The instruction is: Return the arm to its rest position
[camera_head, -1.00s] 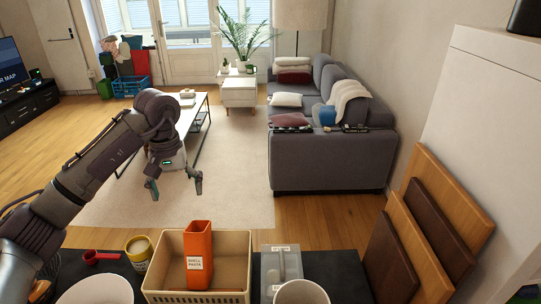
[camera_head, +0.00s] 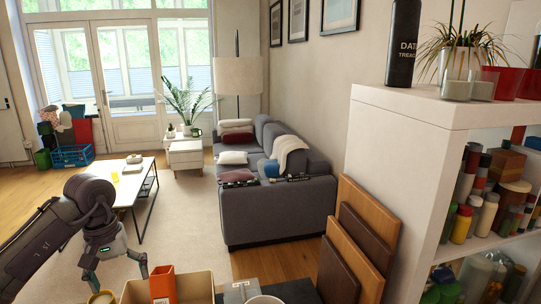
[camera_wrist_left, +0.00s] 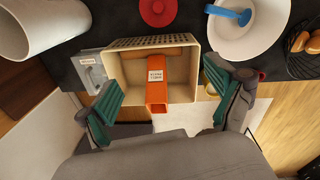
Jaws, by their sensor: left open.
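My left gripper (camera_head: 117,276) is at the lower left of the head view, its two fingers spread with nothing between them. In the left wrist view its green-padded fingers (camera_wrist_left: 162,95) are also wide apart and empty. A beige bin (camera_head: 202,283) is to the right of the gripper in the head view, holding an orange box (camera_head: 163,284). The left wrist view shows the bin (camera_wrist_left: 188,44) and the labelled orange box (camera_wrist_left: 157,92) beyond the fingers. My right gripper is in neither view.
A white cube shelf (camera_head: 400,150) with jars stands at right; brown boards (camera_head: 352,240) lean against it. The dark counter (camera_wrist_left: 185,18) carries a white bowl (camera_wrist_left: 240,45), a red lid (camera_wrist_left: 157,8) and a white container (camera_wrist_left: 40,25). A grey sofa (camera_head: 275,210) stands farther back.

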